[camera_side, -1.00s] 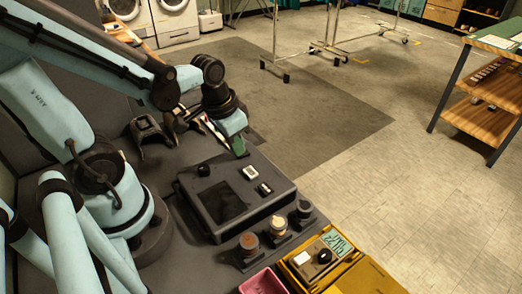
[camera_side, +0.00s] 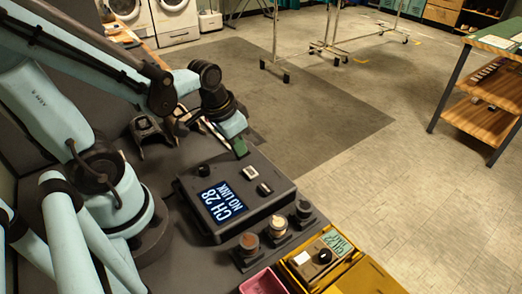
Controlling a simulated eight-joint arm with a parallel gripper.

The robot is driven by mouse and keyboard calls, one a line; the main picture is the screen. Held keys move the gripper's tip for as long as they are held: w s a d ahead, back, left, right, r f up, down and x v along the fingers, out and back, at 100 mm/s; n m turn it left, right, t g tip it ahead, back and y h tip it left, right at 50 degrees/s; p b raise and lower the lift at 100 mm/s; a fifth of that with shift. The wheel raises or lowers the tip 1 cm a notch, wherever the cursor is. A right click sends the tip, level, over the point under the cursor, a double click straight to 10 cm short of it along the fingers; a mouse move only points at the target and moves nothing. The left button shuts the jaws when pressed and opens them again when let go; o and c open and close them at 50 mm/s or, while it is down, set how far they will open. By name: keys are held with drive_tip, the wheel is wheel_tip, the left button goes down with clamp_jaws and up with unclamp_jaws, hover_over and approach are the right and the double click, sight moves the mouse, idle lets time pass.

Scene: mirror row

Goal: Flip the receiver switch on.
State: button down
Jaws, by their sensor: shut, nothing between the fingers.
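The receiver is a dark grey box (camera_side: 258,222) on the dark bench, in the middle of the side view. Its screen (camera_side: 223,201) is lit blue and reads "CH 28 NO LINK". On its top are a black knob (camera_side: 204,170), a white square button (camera_side: 250,172) and a small switch (camera_side: 264,189) with a dark and light face. My gripper (camera_side: 240,149) is just beyond the receiver's far edge, with green at its tip. It is shut and holds nothing. I cannot tell whether its tip touches the box.
Several small round-topped pieces on dark stands (camera_side: 249,242) line the receiver's near right side. A yellow case (camera_side: 345,272) holds a small device with a green display (camera_side: 337,241). A pink bin (camera_side: 264,282) is beside it. Dark brackets (camera_side: 150,129) stand behind my gripper.

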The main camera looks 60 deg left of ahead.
drive_tip(key=shift+w+r, duration=0.15)
drive_tip(key=shift+w, duration=0.3)
drive_tip(key=shift+v, duration=0.8)
drive_tip(key=s+v, duration=0.1)
drive_tip(key=v, duration=1.1)
drive_tip(key=shift+s, duration=0.35)
